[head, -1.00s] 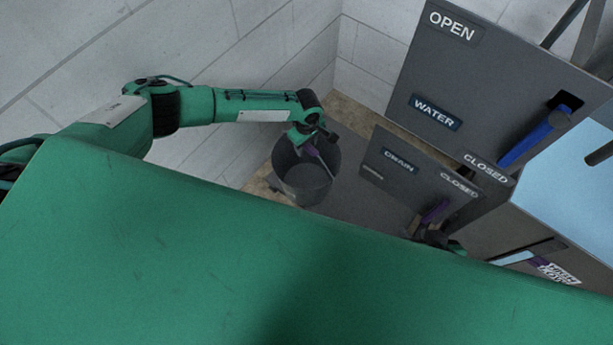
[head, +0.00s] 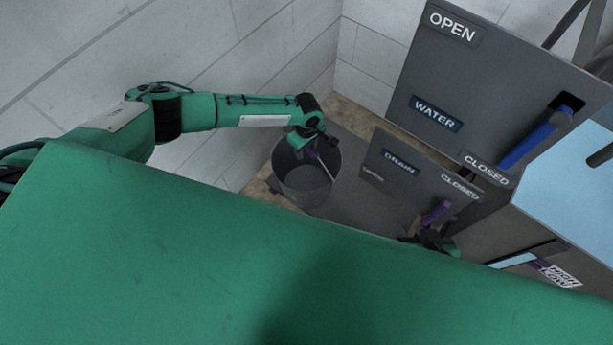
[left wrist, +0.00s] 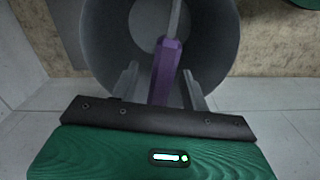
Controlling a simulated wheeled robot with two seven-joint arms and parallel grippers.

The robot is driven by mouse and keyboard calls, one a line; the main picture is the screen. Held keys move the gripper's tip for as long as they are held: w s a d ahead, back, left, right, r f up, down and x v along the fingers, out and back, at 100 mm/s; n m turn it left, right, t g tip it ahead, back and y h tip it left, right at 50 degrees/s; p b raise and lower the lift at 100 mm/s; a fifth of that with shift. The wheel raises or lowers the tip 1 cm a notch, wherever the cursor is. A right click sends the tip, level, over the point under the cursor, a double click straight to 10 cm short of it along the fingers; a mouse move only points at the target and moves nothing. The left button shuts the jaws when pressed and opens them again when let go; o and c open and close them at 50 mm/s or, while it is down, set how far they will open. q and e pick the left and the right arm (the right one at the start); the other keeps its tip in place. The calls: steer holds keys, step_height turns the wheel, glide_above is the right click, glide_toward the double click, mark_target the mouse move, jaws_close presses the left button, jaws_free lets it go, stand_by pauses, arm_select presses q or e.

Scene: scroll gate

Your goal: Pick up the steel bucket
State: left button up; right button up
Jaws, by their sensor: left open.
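The grey steel bucket (head: 306,188) stands on the floor near the wall corner, its open top toward me. Its handle has a purple grip (head: 317,157). My left gripper (head: 313,147) is over the bucket's mouth at the grip. In the left wrist view, the purple grip (left wrist: 166,68) lies between the two spread fingers of the left gripper (left wrist: 160,78), with the bucket wall (left wrist: 100,40) around it. My right gripper (head: 432,240) is partly visible by the purple drain lever (head: 437,212); its fingers are too small and covered to read.
A grey drain panel (head: 400,175) and a water panel (head: 455,80) with a blue lever (head: 525,143) stand right of the bucket. White block walls (head: 270,45) close in behind and left. My green body covers the lower view.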

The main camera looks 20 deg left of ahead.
arm_select(q)
steer(key=shift+f, duration=0.1)
steer(key=shift+c, duration=0.4)
jaws_close()
stand_by(1.1)
